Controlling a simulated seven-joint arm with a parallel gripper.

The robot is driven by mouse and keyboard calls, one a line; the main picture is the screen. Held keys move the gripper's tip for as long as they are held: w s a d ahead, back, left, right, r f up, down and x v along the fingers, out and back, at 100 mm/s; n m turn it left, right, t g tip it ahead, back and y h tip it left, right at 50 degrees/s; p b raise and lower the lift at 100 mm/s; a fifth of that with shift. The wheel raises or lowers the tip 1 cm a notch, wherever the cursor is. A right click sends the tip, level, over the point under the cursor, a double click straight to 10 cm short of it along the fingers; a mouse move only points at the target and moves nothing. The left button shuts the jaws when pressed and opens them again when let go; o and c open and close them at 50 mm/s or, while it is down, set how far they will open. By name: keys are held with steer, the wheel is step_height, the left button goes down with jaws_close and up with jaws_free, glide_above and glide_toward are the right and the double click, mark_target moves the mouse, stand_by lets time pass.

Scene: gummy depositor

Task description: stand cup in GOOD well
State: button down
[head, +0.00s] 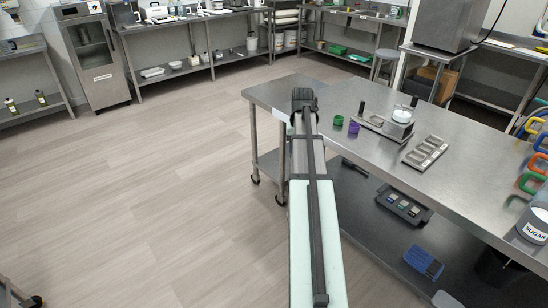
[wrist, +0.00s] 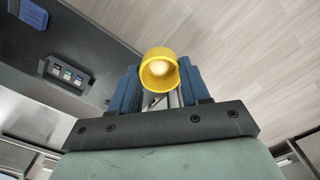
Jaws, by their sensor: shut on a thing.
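My gripper (wrist: 158,80) is shut on a yellow cup (wrist: 158,53), which sits between the blue fingers in the wrist view with its round opening toward the camera. In the head view my arm covers the gripper and the cup. A metal tray with several wells (head: 425,153) lies on the steel table, right of my arm. It has small labels, but I cannot read which well is GOOD. In the wrist view the floor and the table's lower shelf lie beyond the cup; no well shows there.
A green cup (head: 338,120) and a purple cup (head: 353,128) stand on the steel table (head: 350,180). A metal device with a white round top (head: 402,115) stands between them and the tray. Coloured handles (head: 530,160) and a sugar tub (head: 535,222) are at the right.

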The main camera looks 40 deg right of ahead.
steer(key=s+d+r+n, duration=0.2)
steer(key=s+d+r, duration=0.1)
steer(key=s+d, duration=0.6)
steer(key=s+d+r+n, duration=0.3)
steer(key=s+d, duration=0.7)
steer(key=d, duration=0.8)
steer(key=s+d+r+n, duration=0.3)
steer(key=s+d, duration=0.6)
steer(key=d, duration=0.5)
steer(key=shift+s+d+r, duration=0.25)
steer(key=shift+s+r, duration=0.15)
steer(key=shift+s, duration=0.1)
steer(key=shift+f, duration=3.1)
steer(key=shift+f, duration=0.2)
steer(key=shift+f, duration=0.35)
